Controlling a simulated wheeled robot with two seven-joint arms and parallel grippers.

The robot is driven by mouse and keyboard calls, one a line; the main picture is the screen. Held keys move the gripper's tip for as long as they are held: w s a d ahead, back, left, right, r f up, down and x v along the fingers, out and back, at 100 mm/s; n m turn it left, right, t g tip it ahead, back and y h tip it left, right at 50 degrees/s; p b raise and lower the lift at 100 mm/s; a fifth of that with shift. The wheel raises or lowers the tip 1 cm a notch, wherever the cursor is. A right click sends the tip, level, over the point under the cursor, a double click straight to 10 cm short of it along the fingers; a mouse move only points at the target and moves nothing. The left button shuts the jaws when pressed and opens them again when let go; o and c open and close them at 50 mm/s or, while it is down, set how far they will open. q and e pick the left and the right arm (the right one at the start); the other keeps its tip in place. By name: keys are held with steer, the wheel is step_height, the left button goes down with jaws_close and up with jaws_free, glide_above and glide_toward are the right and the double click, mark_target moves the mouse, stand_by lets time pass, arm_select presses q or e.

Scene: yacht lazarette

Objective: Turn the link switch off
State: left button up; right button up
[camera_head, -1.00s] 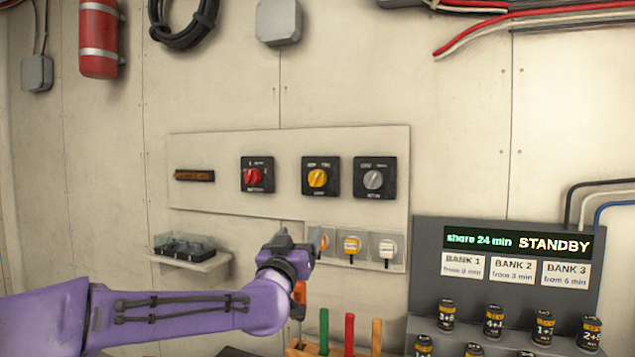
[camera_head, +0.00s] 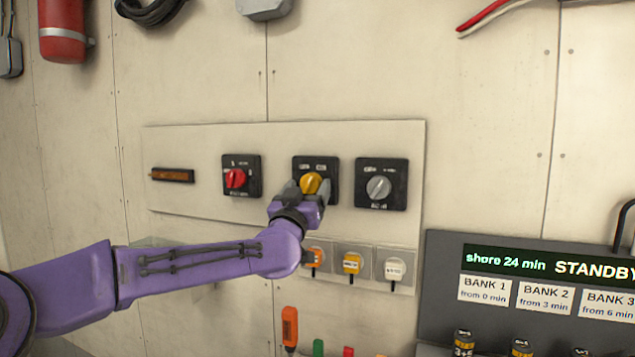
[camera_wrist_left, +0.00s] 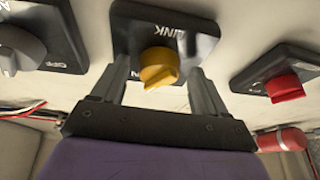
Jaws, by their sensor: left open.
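The link switch is a black plate (camera_head: 328,168) with a yellow knob (camera_head: 311,183), in the middle of the wall panel. In the left wrist view its plate (camera_wrist_left: 188,30) shows the word LINK, and the yellow knob (camera_wrist_left: 159,68) sits between my fingers. My left gripper (camera_head: 308,188) is open, with one finger on each side of the knob; I cannot tell whether they touch it. The gripper hides the lower left part of the plate in the head view. My right gripper is not in view.
A red-knob switch (camera_head: 236,178) is left of the link switch and a grey-knob switch (camera_head: 379,187) right of it, both close by. A display (camera_head: 540,264) reads STANDBY.

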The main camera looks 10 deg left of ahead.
arm_select(q)
steer(key=shift+s+r, duration=0.2)
steer(key=shift+s, duration=0.05)
steer(key=shift+w, duration=0.1)
steer(key=c, duration=1.1)
steer(key=shift+o, duration=0.2)
